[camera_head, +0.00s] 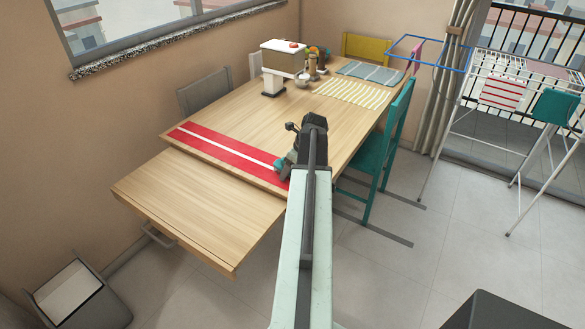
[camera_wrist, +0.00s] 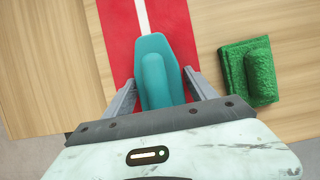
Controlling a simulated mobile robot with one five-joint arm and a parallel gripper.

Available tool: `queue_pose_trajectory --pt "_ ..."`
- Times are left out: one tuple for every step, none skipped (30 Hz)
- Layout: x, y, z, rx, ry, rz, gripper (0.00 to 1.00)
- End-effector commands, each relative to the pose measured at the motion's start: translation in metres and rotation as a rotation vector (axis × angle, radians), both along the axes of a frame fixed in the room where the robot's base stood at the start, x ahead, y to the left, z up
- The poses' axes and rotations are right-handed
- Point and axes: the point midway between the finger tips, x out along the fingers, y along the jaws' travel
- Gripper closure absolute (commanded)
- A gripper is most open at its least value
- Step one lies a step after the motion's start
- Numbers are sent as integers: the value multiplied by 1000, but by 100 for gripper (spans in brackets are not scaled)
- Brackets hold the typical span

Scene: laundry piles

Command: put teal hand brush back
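The teal hand brush (camera_wrist: 156,72) lies over the red runner with a white stripe (camera_wrist: 119,30), its long side pointing away from my wrist. It sits between the two fingers of my gripper (camera_wrist: 160,82) in the wrist view. Narrow gaps show between the fingers and the brush's sides, so the gripper looks open around it. I cannot tell whether the brush rests on the runner. In the head view my gripper (camera_head: 285,168) is low at the right end of the red runner (camera_head: 225,153), and a bit of teal shows there.
A green block-like item (camera_wrist: 248,71) lies right of the brush. The wooden table (camera_head: 240,107) carries a dispenser-like box (camera_head: 283,55), a striped mat (camera_head: 352,93) and a grey-blue mat (camera_head: 370,73). A pulled-out wooden leaf (camera_head: 195,205) is bare. A teal chair (camera_head: 382,150) stands right.

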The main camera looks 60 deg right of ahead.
Motion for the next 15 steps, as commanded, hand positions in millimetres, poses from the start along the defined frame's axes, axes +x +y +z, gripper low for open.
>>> queue_pose_trajectory --pt "0 1 0 1 0 1 28" --pt "0 1 0 1 0 1 28" --pt "0 1 0 1 0 0 28" --pt "0 1 0 1 0 0 28" --pt "0 1 0 0 0 0 28" --pt "0 0 0 0 0 0 28" --pt "0 0 0 0 0 0 28" --pt "0 0 0 0 0 0 28" --pt "0 0 0 0 0 -1 28" --pt "0 0 0 -1 0 -1 28" --pt "0 0 1 -1 0 -1 28" --pt "-1 0 3 -1 0 -1 28" --pt "-1 0 5 -1 0 -1 28" --pt "-1 0 7 -1 0 -1 28" --pt "-3 0 11 0 0 -2 28"
